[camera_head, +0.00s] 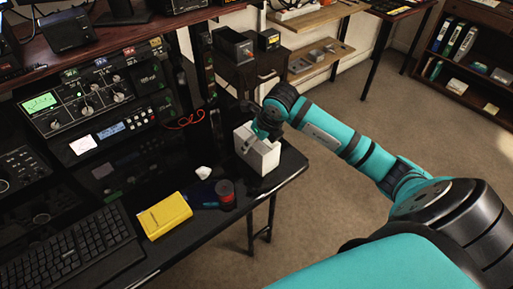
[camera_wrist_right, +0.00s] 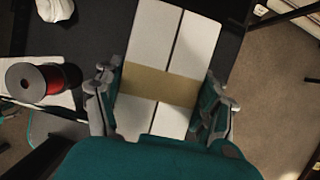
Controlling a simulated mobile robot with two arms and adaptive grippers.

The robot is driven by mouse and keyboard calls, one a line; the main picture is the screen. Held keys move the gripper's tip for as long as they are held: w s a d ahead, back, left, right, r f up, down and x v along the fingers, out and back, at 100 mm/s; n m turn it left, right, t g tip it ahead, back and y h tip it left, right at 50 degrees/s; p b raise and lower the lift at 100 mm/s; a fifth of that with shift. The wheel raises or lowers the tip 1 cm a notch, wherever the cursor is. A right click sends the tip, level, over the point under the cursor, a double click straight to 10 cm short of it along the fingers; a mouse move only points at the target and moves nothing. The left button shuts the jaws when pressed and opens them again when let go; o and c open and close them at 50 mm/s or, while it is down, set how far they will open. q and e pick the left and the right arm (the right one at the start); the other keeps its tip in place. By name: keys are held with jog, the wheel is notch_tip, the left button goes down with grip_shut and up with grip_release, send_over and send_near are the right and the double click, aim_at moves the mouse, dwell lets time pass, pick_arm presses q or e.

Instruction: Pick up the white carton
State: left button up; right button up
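The white carton (camera_head: 262,158) stands upright at the right end of the black desk in the head view. In the right wrist view the white carton (camera_wrist_right: 150,45) shows its top, with a dark seam and a tan band across it. My right gripper (camera_head: 266,126) is over the carton from above. In the right wrist view the fingers of my right gripper (camera_wrist_right: 160,98) are spread, one on each side of the carton, which sits slightly turned between them. Any gap at the sides is too small to make out. My left gripper is not in view.
A red and black spool (camera_head: 225,190) and a crumpled white item (camera_head: 203,172) are left of the carton. Radio gear (camera_head: 85,100) lines the back. Open floor lies right of the desk.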

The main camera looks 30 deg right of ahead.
jog(key=c, duration=0.4)
jog(key=shift+r, duration=0.1)
